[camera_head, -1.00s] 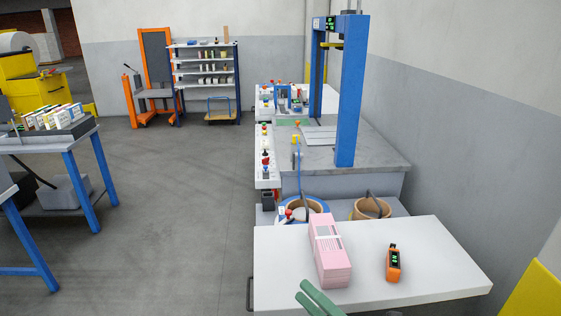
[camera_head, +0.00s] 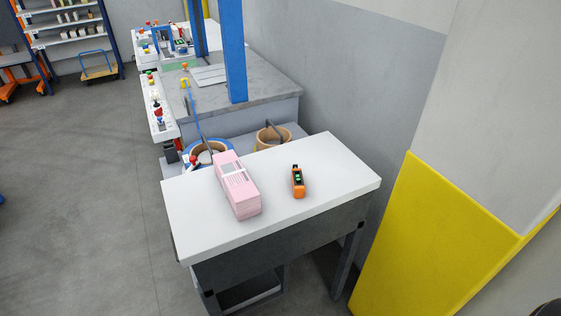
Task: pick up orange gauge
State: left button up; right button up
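The orange gauge (camera_head: 298,182) lies on the white tabletop, right of its middle. It is small and orange with a dark face and green marks. A long pink stack (camera_head: 238,187) lies to its left on the same table, with a clear gap between them. Neither gripper shows clearly in the head view. A dark shape cut off at the bottom right corner is too partial to identify.
The white table (camera_head: 280,220) has bare top around the gauge. Behind it stand a grey-topped machine bench (camera_head: 265,97) with a blue post (camera_head: 232,50) and a tan roll (camera_head: 272,137). A grey wall with a yellow panel (camera_head: 430,240) stands at the right. Open floor lies left.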

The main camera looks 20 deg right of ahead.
aim_at(297, 181)
jog(key=i+j, duration=0.15)
jog(key=j, duration=0.2)
jog(key=i+j+z, duration=0.1)
jog(key=j, duration=0.25)
jog(key=i+z, duration=0.1)
jog(key=z, duration=1.25)
